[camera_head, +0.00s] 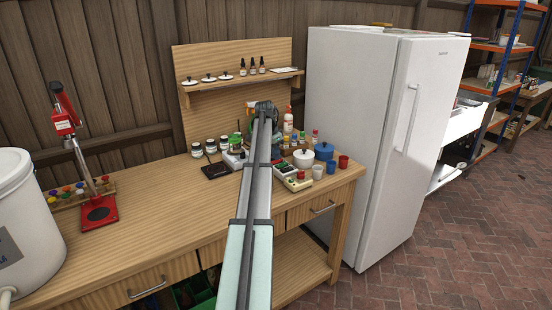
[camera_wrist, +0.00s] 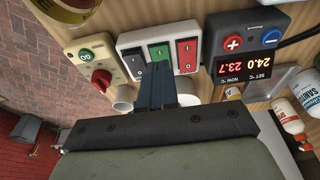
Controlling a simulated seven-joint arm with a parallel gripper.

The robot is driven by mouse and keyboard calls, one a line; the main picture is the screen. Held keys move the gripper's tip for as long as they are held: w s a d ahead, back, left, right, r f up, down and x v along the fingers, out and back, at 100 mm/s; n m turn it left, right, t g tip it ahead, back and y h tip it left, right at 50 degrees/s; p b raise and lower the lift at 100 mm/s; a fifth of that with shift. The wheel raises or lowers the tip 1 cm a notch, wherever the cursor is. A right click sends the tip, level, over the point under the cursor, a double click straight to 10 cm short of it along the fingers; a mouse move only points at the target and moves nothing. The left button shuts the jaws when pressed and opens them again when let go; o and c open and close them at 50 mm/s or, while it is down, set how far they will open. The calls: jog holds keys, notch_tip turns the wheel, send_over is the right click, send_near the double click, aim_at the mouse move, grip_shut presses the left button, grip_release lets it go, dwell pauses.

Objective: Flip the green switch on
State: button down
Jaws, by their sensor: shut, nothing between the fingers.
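The green switch (camera_wrist: 158,52) is the middle rocker of three on a white switch panel (camera_wrist: 128,41) in the wrist view. A dark rocker (camera_wrist: 134,62) is to its left and a red rocker (camera_wrist: 187,54) to its right. My gripper (camera_wrist: 157,82) is shut and empty. Its fingertips are at the lower end of the green switch and cover part of it. I cannot tell whether they touch it, or which way the rocker is tilted. In the head view my arm reaches over the wooden bench and hides the fingertips.
A beige box with a red knob (camera_wrist: 101,78) is left of the panel. A dark temperature controller (camera_wrist: 242,38) is right of it, with bottles (camera_wrist: 288,116) beyond. In the head view, jars (camera_head: 215,171), pots (camera_head: 303,159) and a red cup (camera_head: 343,162) crowd the bench. A fridge (camera_head: 360,130) stands right.

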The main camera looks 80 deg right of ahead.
jog(key=w+a+v, duration=0.1)
jog(key=v, duration=1)
jog(key=shift+w+a, duration=0.3)
